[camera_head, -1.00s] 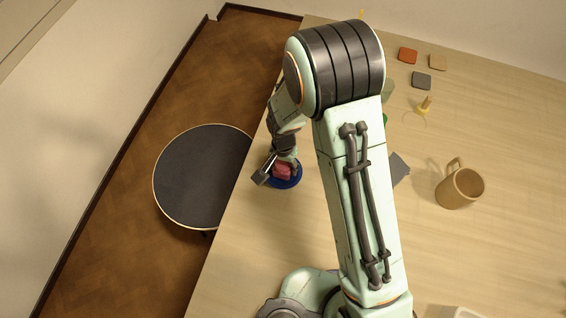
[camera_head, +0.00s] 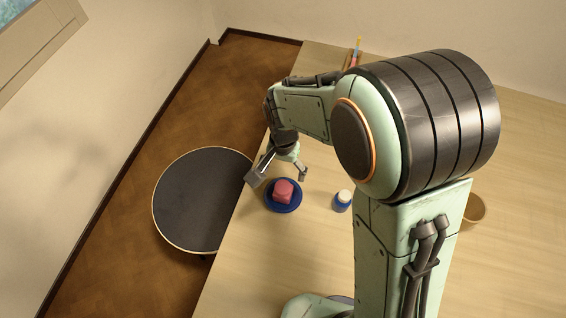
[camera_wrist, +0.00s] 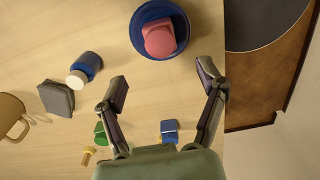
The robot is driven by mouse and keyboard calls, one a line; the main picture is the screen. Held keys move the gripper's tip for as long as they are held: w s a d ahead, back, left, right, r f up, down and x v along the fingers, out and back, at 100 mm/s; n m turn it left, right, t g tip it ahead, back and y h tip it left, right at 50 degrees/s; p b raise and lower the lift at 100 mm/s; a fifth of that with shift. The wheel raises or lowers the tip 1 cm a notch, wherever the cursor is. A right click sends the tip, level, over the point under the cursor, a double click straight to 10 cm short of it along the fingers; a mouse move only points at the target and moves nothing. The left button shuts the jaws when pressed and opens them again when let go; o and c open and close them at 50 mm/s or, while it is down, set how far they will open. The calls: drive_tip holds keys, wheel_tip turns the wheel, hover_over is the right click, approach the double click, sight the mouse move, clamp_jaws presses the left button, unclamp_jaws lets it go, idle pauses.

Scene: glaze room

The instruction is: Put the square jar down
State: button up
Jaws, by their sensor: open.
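The square jar (camera_head: 283,191) is pinkish red with rounded corners. It rests on a round blue dish (camera_head: 270,203) near the table's left edge. In the wrist view the jar (camera_wrist: 159,40) sits inside the dish's rim (camera_wrist: 137,38), at the top of the picture. My gripper (camera_head: 278,174) is open and empty, its fingers apart from the jar. In the wrist view both fingers of my gripper (camera_wrist: 163,84) are spread wide, with the jar beyond their tips and bare table between them.
A blue jar with a cream lid (camera_head: 342,201) stands right of the dish. The wrist view also shows a grey block (camera_wrist: 57,98), a brown mug (camera_wrist: 12,118), a green thing (camera_wrist: 100,134) and a small blue thing (camera_wrist: 169,131). A round dark table (camera_head: 195,200) stands beyond the left edge.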

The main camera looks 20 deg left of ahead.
drive_tip(key=s+d+r, duration=0.4)
drive_tip(key=d+r, duration=0.6)
drive_tip(key=d, duration=0.1)
drive_tip(key=s+d+r+n, duration=0.1)
drive_tip(key=s+d+r, duration=0.1)
drive_tip(key=s+d, duration=0.5)
drive_tip(key=s, duration=0.3)
drive_tip(key=shift+s+r+y, duration=0.2)
drive_tip(key=shift+y, duration=0.2)
